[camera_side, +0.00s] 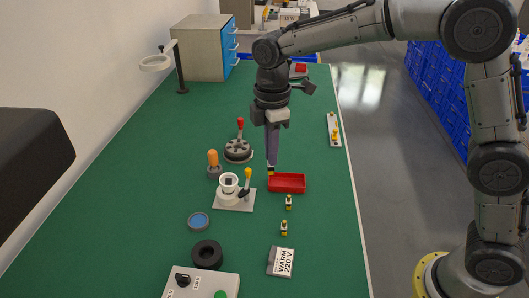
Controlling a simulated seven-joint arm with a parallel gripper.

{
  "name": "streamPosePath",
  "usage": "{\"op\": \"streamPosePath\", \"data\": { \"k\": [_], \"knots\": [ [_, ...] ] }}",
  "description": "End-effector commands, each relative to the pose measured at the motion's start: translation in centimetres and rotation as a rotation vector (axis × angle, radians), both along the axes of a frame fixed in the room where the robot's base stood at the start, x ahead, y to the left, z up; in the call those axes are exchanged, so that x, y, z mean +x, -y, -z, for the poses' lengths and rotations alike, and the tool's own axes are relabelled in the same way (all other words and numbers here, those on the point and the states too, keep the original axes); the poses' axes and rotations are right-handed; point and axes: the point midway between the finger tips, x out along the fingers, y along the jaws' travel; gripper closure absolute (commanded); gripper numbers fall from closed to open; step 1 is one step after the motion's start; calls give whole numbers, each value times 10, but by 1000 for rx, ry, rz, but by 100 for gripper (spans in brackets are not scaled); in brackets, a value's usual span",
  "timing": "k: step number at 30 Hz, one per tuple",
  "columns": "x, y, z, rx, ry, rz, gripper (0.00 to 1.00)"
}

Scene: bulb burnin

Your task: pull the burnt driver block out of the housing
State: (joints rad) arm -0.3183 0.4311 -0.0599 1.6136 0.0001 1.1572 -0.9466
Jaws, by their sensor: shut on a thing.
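My gripper (271,164) points down at the back left corner of the red tray. It is shut on a small yellow-and-black block (271,171); from this view I cannot tell if this is the burnt driver block. The white round housing (227,198) stands on a pale plate (236,206), to the left of and nearer than my gripper, apart from it. A dark square shows at the housing's top; I cannot tell whether it is a block or an opening. A yellow-handled clamp (247,180) stands beside the housing on the same plate.
The red tray (298,190) looks empty. Two small yellow-and-black blocks (289,203) (284,228) stand in front of it. An orange-topped tool (213,161) and a red-handled round fixture (238,149) stand behind the housing. A black ring (207,254) and a "WARM 220 V" box (281,261) lie nearer.

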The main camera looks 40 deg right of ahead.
Motion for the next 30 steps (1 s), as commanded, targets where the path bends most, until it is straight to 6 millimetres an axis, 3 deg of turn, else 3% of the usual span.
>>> {"op": "streamPosePath", "data": {
  "k": [18,30],
  "knots": [
    [0,0,-34,1,1,0,100],
    [0,0,-38,0,0,0,100]
  ]
}}
